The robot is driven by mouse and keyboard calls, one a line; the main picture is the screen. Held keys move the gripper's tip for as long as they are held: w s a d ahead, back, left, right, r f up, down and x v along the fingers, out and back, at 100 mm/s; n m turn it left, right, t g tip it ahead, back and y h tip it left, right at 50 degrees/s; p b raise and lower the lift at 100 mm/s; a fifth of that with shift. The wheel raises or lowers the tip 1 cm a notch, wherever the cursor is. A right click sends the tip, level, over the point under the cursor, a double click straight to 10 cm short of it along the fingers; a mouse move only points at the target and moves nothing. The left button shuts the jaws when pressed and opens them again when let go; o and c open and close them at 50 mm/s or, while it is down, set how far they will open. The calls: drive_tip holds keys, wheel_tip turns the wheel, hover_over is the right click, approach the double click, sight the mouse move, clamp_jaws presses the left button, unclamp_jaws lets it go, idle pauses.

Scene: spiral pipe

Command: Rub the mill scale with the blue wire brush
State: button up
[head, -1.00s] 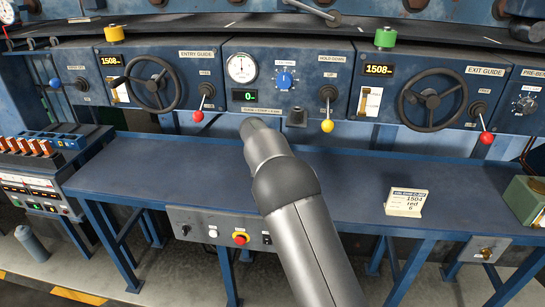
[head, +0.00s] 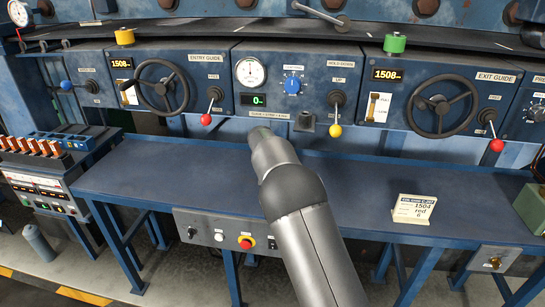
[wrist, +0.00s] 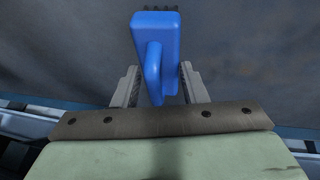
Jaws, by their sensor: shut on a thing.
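The blue wire brush (wrist: 154,42) shows in the wrist view, its handle between the two fingers of my gripper (wrist: 158,88). My gripper is shut on it. Dark bristles (wrist: 160,9) show at the brush's far end. A dark grey, mottled surface (wrist: 255,60) fills the background beyond the brush; I cannot tell whether the bristles touch it, and no patch of mill scale can be made out. In the head view my arm reaches forward over the blue bench toward the panels, and its gripper and the brush are hidden.
The blue bench (head: 150,180) is mostly clear. A white card (head: 411,209) stands at its right, and a green box (head: 532,207) at the far right edge. Control panels with handwheels (head: 162,88), a red-knobbed lever (head: 206,119) and a yellow-knobbed lever (head: 335,131) line the back.

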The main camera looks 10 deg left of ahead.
wheel_tip(320, 180, up, 4)
drive_tip(key=shift+f+p, duration=0.25)
drive_tip(key=shift+p, duration=0.45)
drive_tip(key=shift+a+r+p, duration=0.1)
drive_tip(key=shift+r+p, duration=0.3)
drive_tip(key=shift+r, duration=0.3)
drive_tip(key=shift+r+p, duration=0.95)
drive_tip(key=shift+r, duration=0.7)
